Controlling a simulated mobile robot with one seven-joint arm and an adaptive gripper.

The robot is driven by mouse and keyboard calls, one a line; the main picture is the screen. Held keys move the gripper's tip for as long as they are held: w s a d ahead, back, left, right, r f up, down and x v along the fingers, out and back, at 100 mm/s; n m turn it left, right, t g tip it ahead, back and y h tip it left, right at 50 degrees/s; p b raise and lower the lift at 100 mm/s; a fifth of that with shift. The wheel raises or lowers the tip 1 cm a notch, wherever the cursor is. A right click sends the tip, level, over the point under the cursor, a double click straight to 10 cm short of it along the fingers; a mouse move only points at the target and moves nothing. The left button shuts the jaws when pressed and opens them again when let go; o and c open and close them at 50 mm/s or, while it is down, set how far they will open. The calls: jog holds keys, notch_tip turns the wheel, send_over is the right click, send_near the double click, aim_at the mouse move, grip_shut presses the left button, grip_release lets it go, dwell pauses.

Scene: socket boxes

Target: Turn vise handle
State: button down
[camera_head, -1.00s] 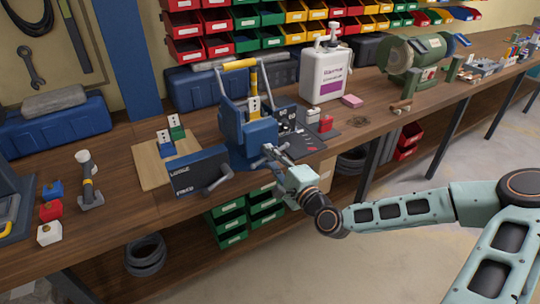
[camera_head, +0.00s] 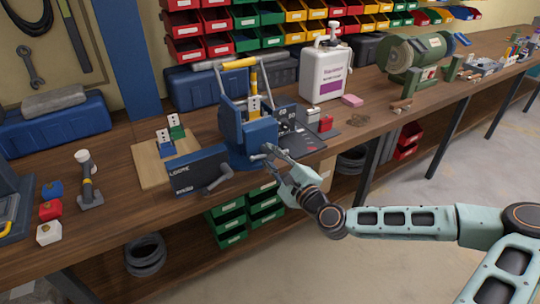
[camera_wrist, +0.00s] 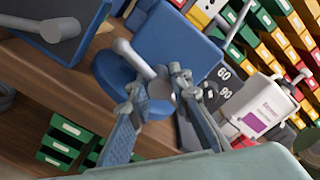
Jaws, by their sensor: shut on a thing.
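The blue vise (camera_head: 249,132) stands at the front edge of the wooden bench, and its blue body also shows in the wrist view (camera_wrist: 172,38). Its grey bar handle (camera_wrist: 136,58) sticks out at the front, pointing up and left in the wrist view. My gripper (camera_head: 268,153) reaches the vise front from the lower right. In the wrist view my gripper (camera_wrist: 155,84) has its two fingers on either side of the handle's hub end, shut on it. The fingers hide part of the handle in the head view.
A dark blue box with a grey crank (camera_head: 218,180) stands left of the vise. A wooden board with small blocks (camera_head: 150,172) lies behind it. A white jug (camera_head: 325,72) and a dark panel with red blocks (camera_head: 322,137) are to the right. Green bins (camera_head: 228,222) sit under the bench.

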jog(key=shift+s+a+f, duration=0.1)
jog(key=shift+s+f, duration=0.1)
jog(key=shift+f, duration=0.05)
jog(key=c, duration=1.8)
grip_release()
jog(key=shift+o, duration=0.4)
jog(key=shift+r, duration=0.15)
jog(key=shift+w, duration=0.1)
jog(key=v, duration=0.7)
jog(key=shift+s+d, duration=0.2)
jog(key=shift+s, duration=0.05)
